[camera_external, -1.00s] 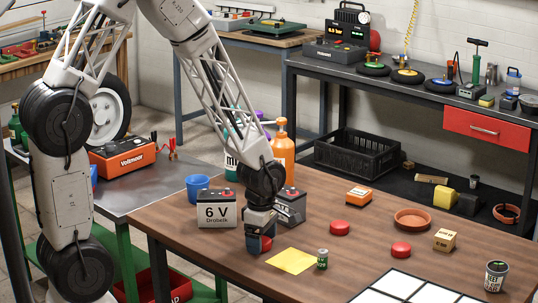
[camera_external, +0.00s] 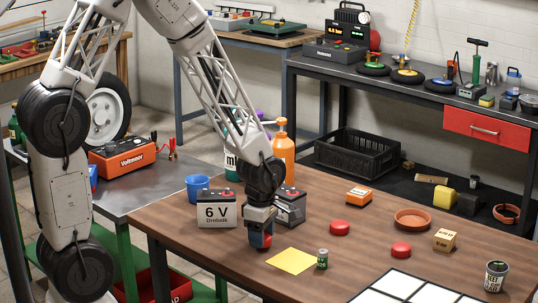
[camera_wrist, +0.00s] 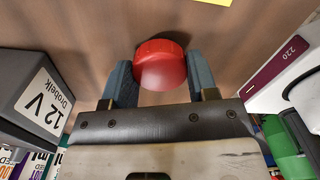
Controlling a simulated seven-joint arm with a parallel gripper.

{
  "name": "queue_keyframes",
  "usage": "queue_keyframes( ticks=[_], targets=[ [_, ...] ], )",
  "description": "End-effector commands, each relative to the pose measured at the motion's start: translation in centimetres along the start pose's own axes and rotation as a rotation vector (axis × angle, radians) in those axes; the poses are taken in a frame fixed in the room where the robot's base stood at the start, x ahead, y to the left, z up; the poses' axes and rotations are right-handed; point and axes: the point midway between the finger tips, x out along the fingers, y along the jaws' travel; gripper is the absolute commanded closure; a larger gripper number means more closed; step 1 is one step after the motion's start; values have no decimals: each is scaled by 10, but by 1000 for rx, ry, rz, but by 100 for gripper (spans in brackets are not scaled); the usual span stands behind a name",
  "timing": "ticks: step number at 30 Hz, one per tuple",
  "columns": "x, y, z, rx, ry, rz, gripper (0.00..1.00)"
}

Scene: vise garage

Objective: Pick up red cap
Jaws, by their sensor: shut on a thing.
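A red cap (camera_wrist: 160,66) sits between the two blue-grey fingers of my gripper (camera_wrist: 161,80) in the wrist view, touching both. In the external view my gripper (camera_external: 261,240) is shut on this cap (camera_external: 267,240), which shows only partly between the fingers. It is just above the wooden table (camera_external: 190,245) or very close to it; the exact gap is hard to tell. Two other red caps lie flat on the table to the right, one near the middle (camera_external: 340,228) and one further right (camera_external: 401,249).
A 6 V battery (camera_external: 217,208) stands left of my gripper and a dark battery (camera_external: 290,206) close behind it. A white tiled panel (camera_external: 408,288) lies at the front right.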

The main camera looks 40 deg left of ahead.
Motion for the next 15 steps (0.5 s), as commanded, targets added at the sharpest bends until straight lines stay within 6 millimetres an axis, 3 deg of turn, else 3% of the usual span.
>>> queue_keyframes(
  ticks=[7, 15],
  targets=[
    [-28, 0, 0, 0, -2, 4, 69],
    [-29, -36, -21, 0, 0, 1, 69]
  ],
)
